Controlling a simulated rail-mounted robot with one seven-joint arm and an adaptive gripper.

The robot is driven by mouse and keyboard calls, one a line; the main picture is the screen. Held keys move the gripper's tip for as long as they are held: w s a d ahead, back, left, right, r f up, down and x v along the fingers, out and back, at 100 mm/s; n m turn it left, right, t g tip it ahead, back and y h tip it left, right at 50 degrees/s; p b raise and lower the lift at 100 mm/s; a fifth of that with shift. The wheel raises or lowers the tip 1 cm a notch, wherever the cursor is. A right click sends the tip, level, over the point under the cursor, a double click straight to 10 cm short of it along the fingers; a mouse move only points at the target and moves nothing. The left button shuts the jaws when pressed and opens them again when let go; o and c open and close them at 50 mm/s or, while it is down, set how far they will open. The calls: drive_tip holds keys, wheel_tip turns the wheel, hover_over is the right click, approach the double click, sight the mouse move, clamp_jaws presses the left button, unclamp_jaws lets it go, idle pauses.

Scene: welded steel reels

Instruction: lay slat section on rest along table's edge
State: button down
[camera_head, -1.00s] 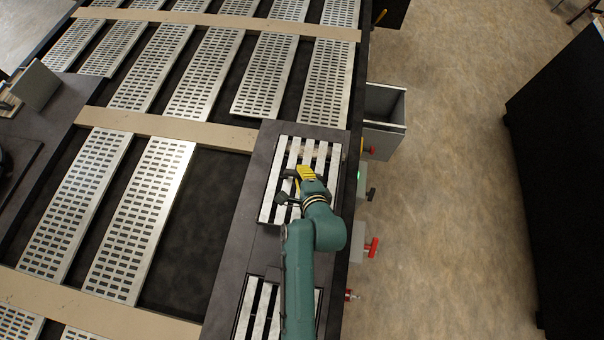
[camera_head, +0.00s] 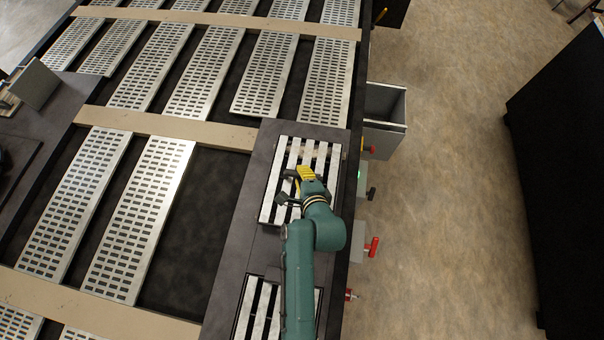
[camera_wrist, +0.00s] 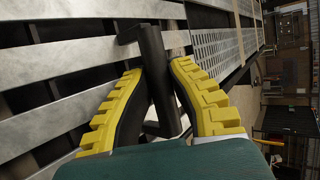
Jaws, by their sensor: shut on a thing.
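A slat section (camera_head: 282,178) of pale bars with dark gaps lies level on the dark strip along the table's right edge. Its bars (camera_wrist: 60,65) fill the left of the wrist view. My gripper (camera_head: 303,174) is over its middle. In the wrist view my yellow-padded fingers (camera_wrist: 155,70) are shut on a dark bar-shaped handle (camera_wrist: 152,45) that stands up from the slats. My gripper and arm hide part of the section. I cannot tell the rest apart from the dark strip, or whether the section touches it.
A second slatted section (camera_head: 246,308) lies nearer along the same strip, partly behind my arm. Perforated metal panels (camera_head: 140,215) and beige crossbars (camera_head: 170,131) cover the table to the left. Grey boxes and red-handled fittings (camera_head: 372,246) project from the right edge. Open floor (camera_head: 440,200) lies beyond.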

drive_tip(key=shift+w+r, duration=0.15)
drive_tip(key=shift+w, duration=0.05)
drive_tip(key=c, duration=1)
unclamp_jaws()
drive_tip(key=shift+c, duration=0.2)
drive_tip(key=shift+s+f, duration=0.25)
drive_tip(key=shift+f, duration=0.35)
drive_tip(key=shift+r, duration=0.1)
wheel_tip(320, 180, up, 7)
drive_tip(key=p, duration=0.7)
drive_tip(key=shift+w+r, duration=0.1)
drive_tip(key=shift+r, duration=0.05)
